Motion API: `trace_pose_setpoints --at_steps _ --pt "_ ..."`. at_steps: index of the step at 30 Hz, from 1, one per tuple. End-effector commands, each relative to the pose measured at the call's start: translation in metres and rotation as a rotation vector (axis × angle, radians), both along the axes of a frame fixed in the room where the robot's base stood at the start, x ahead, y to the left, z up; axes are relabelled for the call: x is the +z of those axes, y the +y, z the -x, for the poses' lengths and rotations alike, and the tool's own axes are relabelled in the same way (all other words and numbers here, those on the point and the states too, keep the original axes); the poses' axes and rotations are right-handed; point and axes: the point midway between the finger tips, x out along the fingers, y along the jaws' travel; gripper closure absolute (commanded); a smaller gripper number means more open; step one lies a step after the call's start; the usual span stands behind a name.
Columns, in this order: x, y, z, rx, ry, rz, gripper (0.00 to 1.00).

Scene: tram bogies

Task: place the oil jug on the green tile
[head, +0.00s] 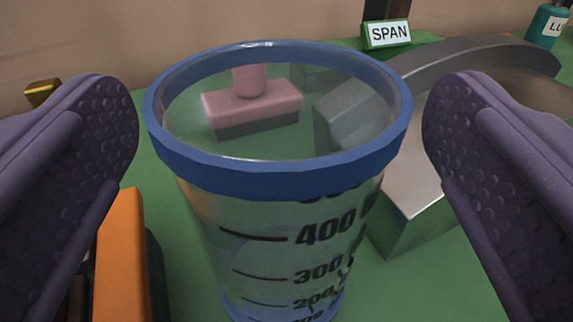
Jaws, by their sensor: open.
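The oil jug (290,255) is a clear measuring vessel with a thick blue rim and black graduation marks. It stands upright close in front of the camera, and its lower end runs to the bottom edge of the picture. My gripper (280,130) is open, with one purple padded finger on each side of the jug's rim. A gap shows between each finger and the rim. The surface under the jug is green (395,290); I cannot make out a separate green tile.
A curved grey metal piece (425,200) lies close on the right. A pink block with a knob (250,105) shows through the jug. An orange object (122,255) is at left. A "SPAN" sign (388,34) and a teal bottle (546,25) stand behind.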

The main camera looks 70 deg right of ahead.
Motion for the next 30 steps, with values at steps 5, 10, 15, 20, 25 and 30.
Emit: trace_pose_setpoints --at_steps 5,10,15,20,25,30 --pt "0.000 -0.025 -0.009 -0.001 -0.001 0.001 0.00" --pt "0.001 -0.030 -0.011 0.001 0.000 0.000 0.00" --pt "0.002 -0.030 -0.010 0.001 0.000 0.001 0.14" --pt "0.001 -0.030 -0.010 0.001 0.000 0.001 0.51" --pt "0.002 -0.030 -0.010 0.001 0.000 0.001 0.76" --pt "0.003 -0.029 -0.010 0.001 -0.001 0.001 0.76"
